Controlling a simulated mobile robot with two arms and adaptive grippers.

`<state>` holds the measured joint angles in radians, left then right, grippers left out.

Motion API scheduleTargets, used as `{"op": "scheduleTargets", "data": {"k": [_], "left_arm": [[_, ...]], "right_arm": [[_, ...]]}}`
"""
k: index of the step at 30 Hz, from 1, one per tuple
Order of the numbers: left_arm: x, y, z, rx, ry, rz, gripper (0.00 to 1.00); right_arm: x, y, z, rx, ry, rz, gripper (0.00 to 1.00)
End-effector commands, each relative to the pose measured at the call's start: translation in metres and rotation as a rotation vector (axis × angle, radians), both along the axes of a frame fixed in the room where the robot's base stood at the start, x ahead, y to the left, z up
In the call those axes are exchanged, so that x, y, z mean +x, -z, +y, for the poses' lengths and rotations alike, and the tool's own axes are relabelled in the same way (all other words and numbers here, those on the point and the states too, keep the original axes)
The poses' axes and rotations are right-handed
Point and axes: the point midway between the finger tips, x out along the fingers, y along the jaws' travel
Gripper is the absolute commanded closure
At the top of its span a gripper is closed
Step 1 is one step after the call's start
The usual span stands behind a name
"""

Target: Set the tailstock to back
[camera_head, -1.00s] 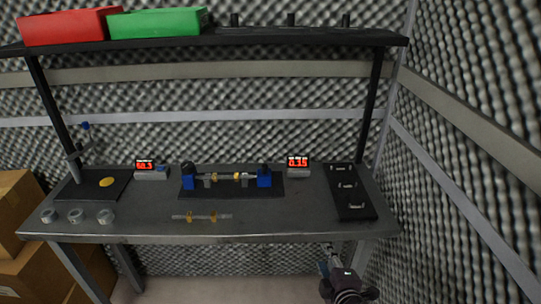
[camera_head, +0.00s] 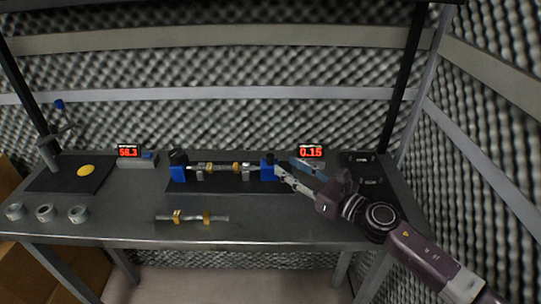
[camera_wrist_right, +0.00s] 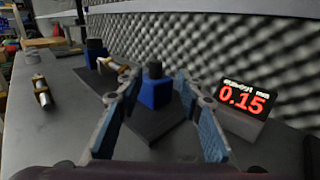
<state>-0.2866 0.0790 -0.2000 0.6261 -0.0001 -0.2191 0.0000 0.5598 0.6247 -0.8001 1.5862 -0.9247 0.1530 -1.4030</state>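The bench fixture has two blue blocks on a dark mat (camera_head: 225,184). The right block, seemingly the tailstock (camera_head: 267,170), has a black knob on top; it also shows in the right wrist view (camera_wrist_right: 155,94). The left block (camera_head: 178,172) also has a black top. A metal shaft with gold rings (camera_head: 215,168) lies between the blocks. My right gripper (camera_head: 285,167) is open, its fingertips close to the tailstock's right side. In the right wrist view the block appears between the spread fingers (camera_wrist_right: 156,80); contact is unclear. My left gripper is not in view.
A readout showing 0.15 (camera_head: 311,151) stands behind my right gripper, and another display (camera_head: 127,151) stands left of the fixture. A loose shaft (camera_head: 192,217) lies in front. Several metal rings (camera_head: 45,212) sit at left. The front middle of the bench (camera_head: 270,228) is clear.

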Motion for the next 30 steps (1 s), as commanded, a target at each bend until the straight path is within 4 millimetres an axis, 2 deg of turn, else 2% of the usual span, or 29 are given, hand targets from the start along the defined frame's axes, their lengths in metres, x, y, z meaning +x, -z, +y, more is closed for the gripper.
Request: {"op": "scheduleTargets", "data": {"k": [3,9,12,18,23,27,30], "left_arm": [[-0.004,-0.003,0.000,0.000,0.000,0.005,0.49],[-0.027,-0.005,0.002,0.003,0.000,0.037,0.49],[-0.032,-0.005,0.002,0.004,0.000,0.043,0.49],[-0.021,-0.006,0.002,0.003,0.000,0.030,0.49],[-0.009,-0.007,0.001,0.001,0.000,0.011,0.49],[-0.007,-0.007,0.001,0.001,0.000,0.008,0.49],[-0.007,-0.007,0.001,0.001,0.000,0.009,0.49]], "right_arm": [[0.008,-0.002,0.010,-0.003,-0.006,-0.003,0.66],[0.031,-0.002,0.033,0.001,-0.004,-0.001,0.66],[0.041,-0.001,0.042,0.000,-0.003,-0.001,0.66],[0.051,-0.001,0.053,0.001,-0.003,0.000,0.66],[0.053,0.000,0.055,0.000,-0.003,0.000,0.66],[0.053,-0.001,0.055,0.000,-0.002,0.000,0.66],[0.053,-0.001,0.055,0.001,-0.002,0.001,0.76]]}}
